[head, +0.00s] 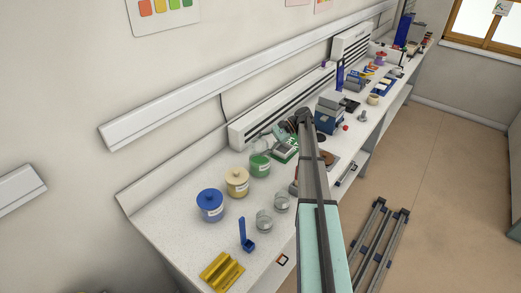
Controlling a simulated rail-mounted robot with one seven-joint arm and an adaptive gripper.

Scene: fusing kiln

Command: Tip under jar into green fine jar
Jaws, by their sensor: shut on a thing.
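The green fine jar (260,167) stands on the white bench at the back of a row of lidded jars, with green showing inside. My gripper (287,130) is beyond it and to its right, above the bench. It is shut on a small, pale glassy thing that looks like the under jar (279,133), tilted toward the green jar. Its contents and exact angle are too small to tell. A pale, clear shape shows over the green jar's mouth; I cannot tell whether it is glass or a lid. My arm hides part of the bench.
A yellow jar (237,183) and a blue jar (210,206) stand left of the green jar. Two clear glass jars (264,221) (282,202) stand in front. A blue stand (246,237) and yellow block (222,270) are nearer. Blue-grey equipment (328,117) stands beyond my gripper.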

